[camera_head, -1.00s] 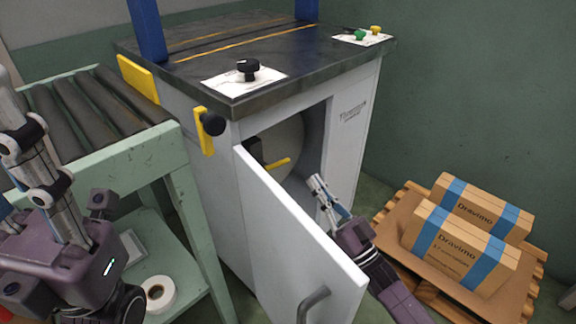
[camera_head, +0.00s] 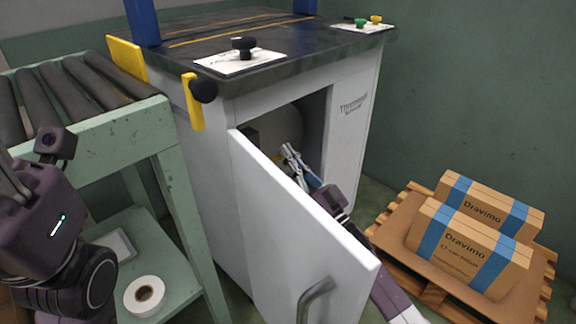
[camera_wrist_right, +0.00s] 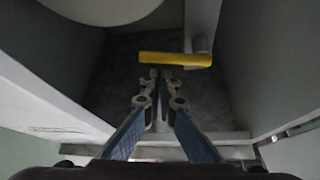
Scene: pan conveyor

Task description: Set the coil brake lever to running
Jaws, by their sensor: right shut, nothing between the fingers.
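The yellow lever (camera_wrist_right: 175,59) shows inside the open cabinet in the right wrist view, lying across the picture just beyond my fingertips. My right gripper (camera_head: 287,150) is inside the cabinet opening, shut and empty. Its tips (camera_wrist_right: 161,73) are close to the lever's left half; I cannot tell whether they touch. The pale round coil (camera_wrist_right: 105,8) is above left of the lever. My left gripper is at the left edge of the head view, with its fingertips cut off.
The cabinet door (camera_head: 292,225) stands open in front of my right forearm. Cabinet walls close in on both sides of the gripper. A pallet (camera_head: 405,228) with taped boxes (camera_head: 462,248) is at the right. A roller conveyor (camera_head: 85,125) and a tape roll (camera_head: 145,295) are at the left.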

